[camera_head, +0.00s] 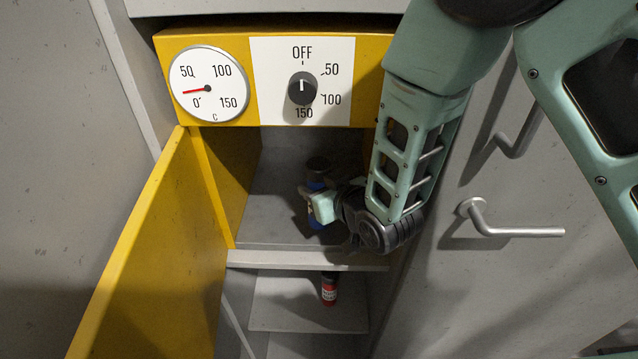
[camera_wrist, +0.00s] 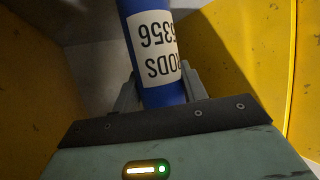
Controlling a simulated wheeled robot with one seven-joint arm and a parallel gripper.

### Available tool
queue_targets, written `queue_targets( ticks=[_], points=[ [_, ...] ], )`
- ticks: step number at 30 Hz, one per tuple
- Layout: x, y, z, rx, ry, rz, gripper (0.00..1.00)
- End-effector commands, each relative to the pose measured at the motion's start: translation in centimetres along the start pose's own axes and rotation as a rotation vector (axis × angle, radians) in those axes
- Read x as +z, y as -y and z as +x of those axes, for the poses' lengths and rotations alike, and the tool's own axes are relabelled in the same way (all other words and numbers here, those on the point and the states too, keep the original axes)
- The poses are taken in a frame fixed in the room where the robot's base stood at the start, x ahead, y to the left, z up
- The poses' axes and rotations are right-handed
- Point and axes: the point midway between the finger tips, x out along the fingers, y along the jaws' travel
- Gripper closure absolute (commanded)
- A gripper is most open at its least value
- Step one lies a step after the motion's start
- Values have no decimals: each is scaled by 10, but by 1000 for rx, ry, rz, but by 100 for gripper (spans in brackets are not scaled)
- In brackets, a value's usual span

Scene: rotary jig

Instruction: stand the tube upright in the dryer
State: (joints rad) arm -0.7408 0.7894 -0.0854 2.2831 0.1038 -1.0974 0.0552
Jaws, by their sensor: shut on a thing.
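A blue tube with a white label reading "RODS" and digits (camera_wrist: 152,40) is between the fingers of my gripper (camera_wrist: 160,88) in the wrist view. In the head view the blue tube (camera_head: 316,190) shows partly behind my gripper (camera_head: 318,205), with a dark top, and looks roughly upright. My gripper is shut on it inside the yellow dryer (camera_head: 380,80). The dryer's yellow door (camera_head: 140,250) stands open to the left. Whether the tube's base touches the dryer floor (camera_head: 280,222) is hidden.
The dial gauge (camera_head: 208,88) reads low, and the knob (camera_head: 302,88) points to OFF. A small red tube (camera_head: 329,288) stands on the shelf below the dryer. Yellow walls are close on both sides in the wrist view. A metal handle (camera_head: 510,230) juts out at right.

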Motion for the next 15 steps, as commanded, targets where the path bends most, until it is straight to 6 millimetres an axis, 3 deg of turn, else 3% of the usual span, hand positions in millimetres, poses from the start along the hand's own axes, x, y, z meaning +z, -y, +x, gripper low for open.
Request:
queue_targets(
  ticks=[15],
  points=[
    [5,-2,6,0,-5,1,89]
  ],
)
